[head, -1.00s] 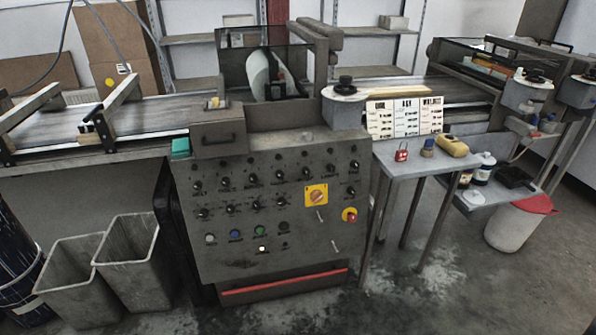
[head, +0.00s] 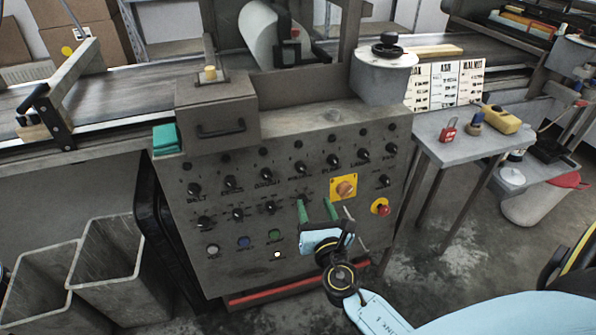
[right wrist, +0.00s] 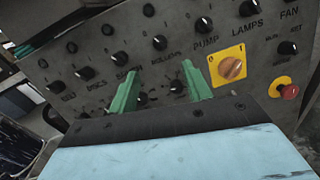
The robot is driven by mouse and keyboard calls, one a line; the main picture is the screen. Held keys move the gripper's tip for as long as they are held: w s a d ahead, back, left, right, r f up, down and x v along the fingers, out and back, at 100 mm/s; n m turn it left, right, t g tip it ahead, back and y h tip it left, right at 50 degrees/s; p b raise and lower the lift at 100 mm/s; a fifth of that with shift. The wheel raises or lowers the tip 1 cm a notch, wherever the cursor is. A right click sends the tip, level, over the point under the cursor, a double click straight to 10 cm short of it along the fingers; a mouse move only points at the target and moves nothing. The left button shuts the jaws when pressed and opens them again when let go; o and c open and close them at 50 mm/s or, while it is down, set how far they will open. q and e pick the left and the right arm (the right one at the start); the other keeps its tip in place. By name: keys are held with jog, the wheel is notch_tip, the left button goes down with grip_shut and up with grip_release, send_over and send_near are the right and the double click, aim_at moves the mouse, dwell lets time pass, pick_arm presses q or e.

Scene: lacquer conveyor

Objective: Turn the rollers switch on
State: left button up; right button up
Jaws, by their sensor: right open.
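The rollers switch (head: 300,167) is a small black knob in the upper knob row of the grey control panel (head: 235,262), between the brush and pump knobs. It also shows in the right wrist view (right wrist: 160,42), above its ROLLERS label; its exact pointer angle is too small to read. My right gripper (head: 317,208) is open, with two green fingers pointing at the panel below the rollers knob. In the right wrist view the fingers (right wrist: 160,82) frame lower-row knobs, with the rollers knob beyond and above them. No contact with the rollers knob shows. My left gripper is out of view.
A yellow plate with an orange rotary switch (head: 344,188) and a red stop button (head: 380,207) sit right of the fingers. Similar knobs crowd both rows. A side table (head: 440,140) stands to the right, and grey bins (head: 110,260) to the left.

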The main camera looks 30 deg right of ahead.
aim_at(303, 172)
jog(key=b+x, duration=0.1)
jog(key=x, duration=0.9)
jog(key=shift+w+d+f, duration=0.1)
jog(key=shift+w+d, duration=0.05)
jog(key=shift+w, duration=0.2)
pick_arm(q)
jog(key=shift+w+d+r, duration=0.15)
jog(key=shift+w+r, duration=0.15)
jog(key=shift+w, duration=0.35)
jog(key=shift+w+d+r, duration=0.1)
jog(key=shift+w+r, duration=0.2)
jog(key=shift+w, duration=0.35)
pick_arm(e)
jog(key=shift+w+d, duration=0.25)
jog(key=shift+w, duration=0.45)
jog(key=c, duration=1)
